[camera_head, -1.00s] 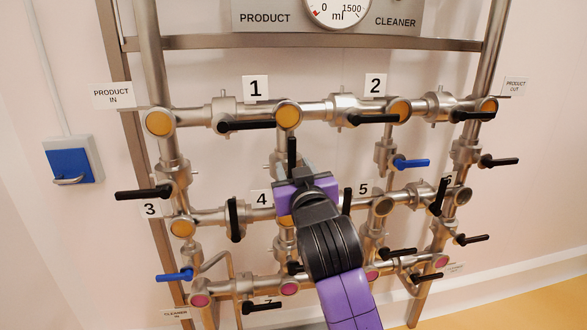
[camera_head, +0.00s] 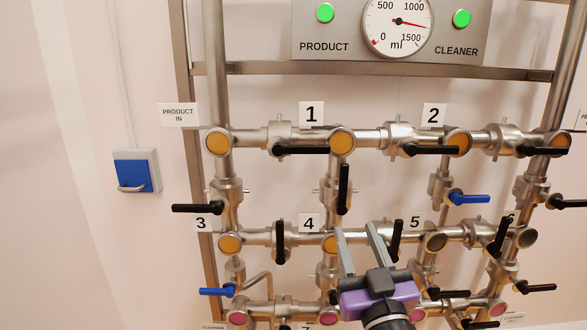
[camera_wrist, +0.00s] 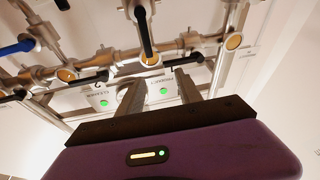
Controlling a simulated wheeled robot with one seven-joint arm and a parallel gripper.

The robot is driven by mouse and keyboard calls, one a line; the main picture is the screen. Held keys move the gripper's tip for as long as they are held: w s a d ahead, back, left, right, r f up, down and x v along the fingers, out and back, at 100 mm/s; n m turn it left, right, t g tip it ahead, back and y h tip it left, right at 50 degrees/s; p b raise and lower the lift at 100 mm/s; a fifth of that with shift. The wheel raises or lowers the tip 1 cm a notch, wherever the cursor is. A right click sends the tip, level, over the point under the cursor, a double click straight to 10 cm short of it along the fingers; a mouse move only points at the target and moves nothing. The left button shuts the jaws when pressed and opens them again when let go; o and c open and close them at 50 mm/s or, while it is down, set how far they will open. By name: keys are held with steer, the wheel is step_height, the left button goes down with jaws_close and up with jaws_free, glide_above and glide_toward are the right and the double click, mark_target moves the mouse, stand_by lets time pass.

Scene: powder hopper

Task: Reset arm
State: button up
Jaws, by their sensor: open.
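My gripper (camera_head: 357,232) is in front of the lower middle of the pipe rack, pointing up, with its two grey fingers apart and nothing between them. In the wrist view the open fingers (camera_wrist: 156,77) point up towards the rack. The pipe rack (camera_head: 260,238) carries black lever handles. The levers at label 1 (camera_head: 300,150) and label 2 (camera_head: 432,150) lie horizontal. The levers at label 4 (camera_head: 280,242) and label 5 (camera_head: 397,240) stand near upright. The lever by label 3 (camera_head: 196,208) lies horizontal. My gripper hides part of the lower pipes.
A gauge panel (camera_head: 455,30) with two green lamps stands above; the dial needle points between 1000 and 1500. A blue-handled lever (camera_head: 468,198) is at the right, another (camera_head: 217,291) at lower left. A blue wall box (camera_head: 135,170) hangs left.

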steer(key=s+d+f+g, duration=0.2)
steer(key=s+f, duration=0.5)
steer(key=s, duration=0.7)
steer(key=s+d+f+m+g+h, duration=0.1)
steer(key=s+f, duration=0.6)
steer(key=s, duration=0.8)
steer(key=s+d+f+m+g+h, duration=0.1)
steer(key=s+d+f+g, duration=0.2)
steer(key=s, duration=1.2)
step_height(320, 180, down, 5)
steer(key=d, duration=0.2)
steer(key=shift+s+d, duration=0.2)
steer(key=shift+d, duration=0.15)
